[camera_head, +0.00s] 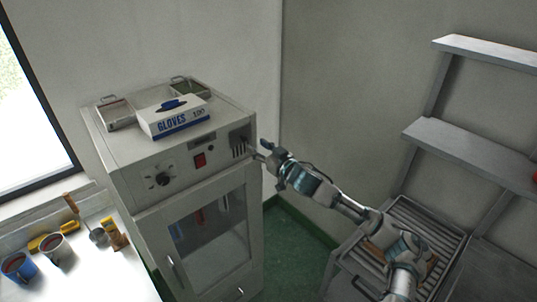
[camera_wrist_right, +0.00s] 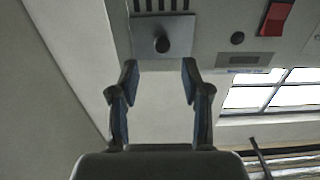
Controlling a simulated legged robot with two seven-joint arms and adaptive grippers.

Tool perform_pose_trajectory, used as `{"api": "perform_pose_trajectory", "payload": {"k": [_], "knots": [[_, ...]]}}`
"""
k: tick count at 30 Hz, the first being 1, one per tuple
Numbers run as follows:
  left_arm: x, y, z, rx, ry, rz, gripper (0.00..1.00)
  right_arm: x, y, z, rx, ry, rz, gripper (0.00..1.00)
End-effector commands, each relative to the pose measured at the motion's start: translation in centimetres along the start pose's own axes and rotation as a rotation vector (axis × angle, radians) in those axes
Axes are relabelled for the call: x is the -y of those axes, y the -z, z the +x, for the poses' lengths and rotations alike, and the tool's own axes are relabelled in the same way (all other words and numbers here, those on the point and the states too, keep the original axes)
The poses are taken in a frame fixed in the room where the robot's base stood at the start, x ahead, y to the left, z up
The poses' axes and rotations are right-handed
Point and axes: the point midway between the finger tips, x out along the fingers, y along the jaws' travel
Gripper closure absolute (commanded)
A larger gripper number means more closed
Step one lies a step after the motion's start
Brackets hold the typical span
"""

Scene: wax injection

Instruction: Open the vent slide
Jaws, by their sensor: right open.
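The vent (camera_head: 239,147) is a set of dark slots at the right end of the cabinet's front panel. In the right wrist view, the vent slide (camera_wrist_right: 176,22) is a grey plate with a round dark knob (camera_wrist_right: 162,44). Several dark slots (camera_wrist_right: 160,5) show beside the plate at the top edge. My right gripper (camera_head: 263,150) is close to the vent in the head view. In the right wrist view its two fingers (camera_wrist_right: 160,76) are apart and empty, with the knob lying ahead between and beyond the fingertips. My left gripper is out of view.
The white cabinet (camera_head: 130,160) has a red switch (camera_head: 200,159), a dial (camera_head: 162,180) and a glass door (camera_head: 207,225). A glove box (camera_head: 175,120) and metal trays sit on top. A shelf rack (camera_head: 470,145) stands right; mugs (camera_head: 55,248) are on the left counter.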

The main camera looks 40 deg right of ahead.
Motion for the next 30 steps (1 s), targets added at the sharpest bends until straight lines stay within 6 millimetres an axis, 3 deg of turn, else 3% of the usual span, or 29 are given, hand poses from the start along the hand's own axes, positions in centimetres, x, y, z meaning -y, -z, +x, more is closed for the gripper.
{"api": "perform_pose_trajectory", "payload": {"k": [5, 12, 30], "knots": [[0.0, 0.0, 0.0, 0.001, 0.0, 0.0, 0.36, 0.0, -0.3, -3.0, 0.005, 0.001, -0.004, 0.53], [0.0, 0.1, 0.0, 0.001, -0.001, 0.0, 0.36, -0.4, -0.3, -4.8, 0.003, -0.005, 0.003, 0.53], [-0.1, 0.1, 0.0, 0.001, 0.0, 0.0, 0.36, -0.1, -0.1, -5.6, -0.001, 0.0, 0.002, 0.53]]}}
